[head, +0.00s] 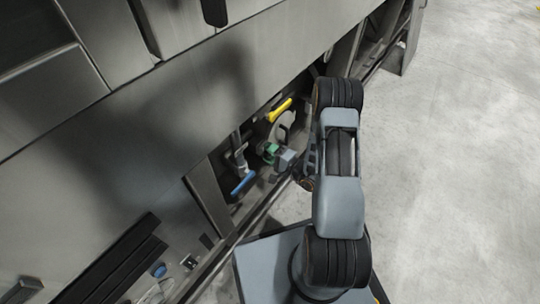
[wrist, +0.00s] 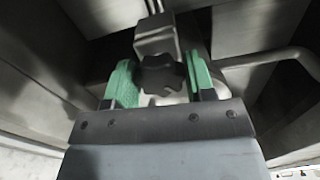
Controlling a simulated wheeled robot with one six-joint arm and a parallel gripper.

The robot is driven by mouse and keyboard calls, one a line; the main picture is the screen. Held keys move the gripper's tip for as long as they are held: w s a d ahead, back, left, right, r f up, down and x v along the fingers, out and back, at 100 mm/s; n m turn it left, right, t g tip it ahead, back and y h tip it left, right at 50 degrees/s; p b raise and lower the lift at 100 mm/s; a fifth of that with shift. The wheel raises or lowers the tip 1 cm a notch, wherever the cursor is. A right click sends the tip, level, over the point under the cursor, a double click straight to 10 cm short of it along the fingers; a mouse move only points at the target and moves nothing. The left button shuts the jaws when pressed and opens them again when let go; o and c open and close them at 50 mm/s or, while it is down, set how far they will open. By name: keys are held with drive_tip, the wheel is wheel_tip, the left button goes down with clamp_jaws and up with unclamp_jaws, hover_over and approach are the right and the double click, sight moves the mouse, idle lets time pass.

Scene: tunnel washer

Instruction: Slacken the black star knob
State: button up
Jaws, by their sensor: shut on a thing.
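The black star knob (wrist: 160,74) shows in the wrist view, on a grey metal block (wrist: 155,36) with a thin rod above it. My gripper (wrist: 162,82) has green finger pads, one on each side of the knob, and is shut on it. In the head view my gripper (head: 271,153) reaches into the opening low in the machine's side. The knob cannot be made out there. The lower part of the knob is partly hidden behind my gripper's body in the wrist view.
In the head view a yellow handle (head: 279,110) lies above my gripper and a blue handle (head: 243,182) lies to its lower left. A curved metal pipe (wrist: 270,58) runs right of the knob in the wrist view. Open floor (head: 460,150) lies to the right.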

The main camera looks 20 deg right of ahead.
drive_tip(key=n+b, duration=0.3)
drive_tip(key=n, duration=0.2)
drive_tip(key=shift+d+f+n+b, duration=0.1)
drive_tip(key=shift+f+n+b, duration=0.05)
drive_tip(key=shift+n+b, duration=0.15)
drive_tip(key=n, duration=0.5)
drive_tip(key=shift+w, duration=0.1)
drive_tip(key=shift+n, duration=0.4)
drive_tip(key=o, duration=0.9)
drive_tip(key=p+v, duration=0.2)
drive_tip(key=v, duration=1.1)
drive_tip(key=shift+s+d+p, duration=0.2)
drive_tip(key=shift+s+p, duration=0.15)
drive_tip(key=shift+p, duration=0.05)
